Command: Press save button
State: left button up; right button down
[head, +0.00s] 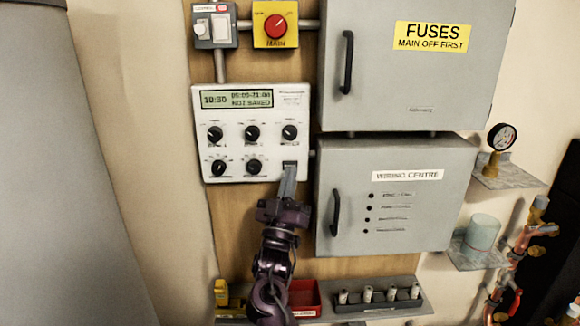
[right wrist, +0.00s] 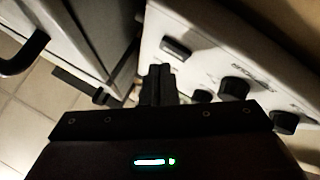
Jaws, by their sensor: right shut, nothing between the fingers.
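The white control panel (head: 222,128) hangs on the wooden board, with several black knobs and a green display (head: 237,99) that reads 10:30 and "NOT SAVED". A small dark rectangular button (head: 290,164) sits at its lower right; its label is not readable. My right gripper (head: 289,174) is shut and empty, its fingertips just below the button and overlapping its lower edge in the head view. In the right wrist view the shut fingers (right wrist: 158,76) are close to the panel, with a dark rectangular button (right wrist: 176,48) just beyond them. Contact cannot be told. My left gripper is not in view.
The grey wiring centre box (head: 440,215) stands close to the right of my gripper, with the fuses box (head: 420,85) above it. A red rotary main switch (head: 275,26) is above the panel. A red tray (head: 304,297) and a shelf of small parts (head: 380,307) lie below.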

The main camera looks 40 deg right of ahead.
jog(key=shift+w, duration=0.1)
dwell(0.3)
jog(key=shift+w+d, duration=0.25)
jog(key=shift+w+d, duration=0.25)
dwell(0.8)
jog(key=shift+s+a, duration=0.5)
jog(key=shift+s, duration=0.15)
jog(key=s+a+p, duration=0.1)
jog(key=s+a, duration=0.2)
jog(key=shift+s+a+p, duration=0.1)
jog(key=shift+s+p, duration=0.2)
jog(key=shift+s, duration=0.1)
dwell(1.0)
